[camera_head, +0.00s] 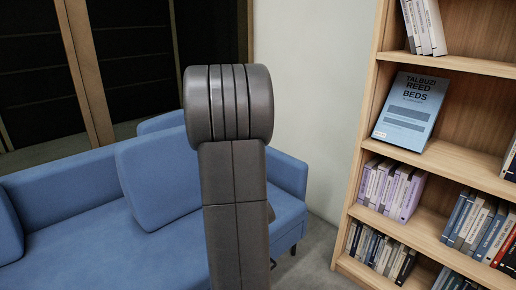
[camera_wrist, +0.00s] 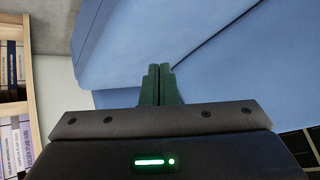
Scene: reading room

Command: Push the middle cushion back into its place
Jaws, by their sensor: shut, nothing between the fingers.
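A blue sofa (camera_head: 75,188) stands at the left in the head view. A square blue cushion (camera_head: 158,178), the middle one in sight, stands tilted on the seat, partly hidden on its right by my arm. Another blue cushion (camera_head: 8,232) is cut off at the left edge. My gripper is hidden behind my arm in the head view. In the wrist view my gripper (camera_wrist: 158,68) is shut and empty, its dark green fingers together in front of blue upholstery (camera_wrist: 145,45). I cannot tell which part is cushion, or whether the fingertips touch it.
A wooden bookcase (camera_head: 366,165) with several rows of books stands at the right. A pale wall (camera_head: 315,90) lies between it and the sofa. Some bare grey floor (camera_head: 318,250) shows between sofa and bookcase. A dark window or glazed door (camera_head: 35,75) is behind the sofa.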

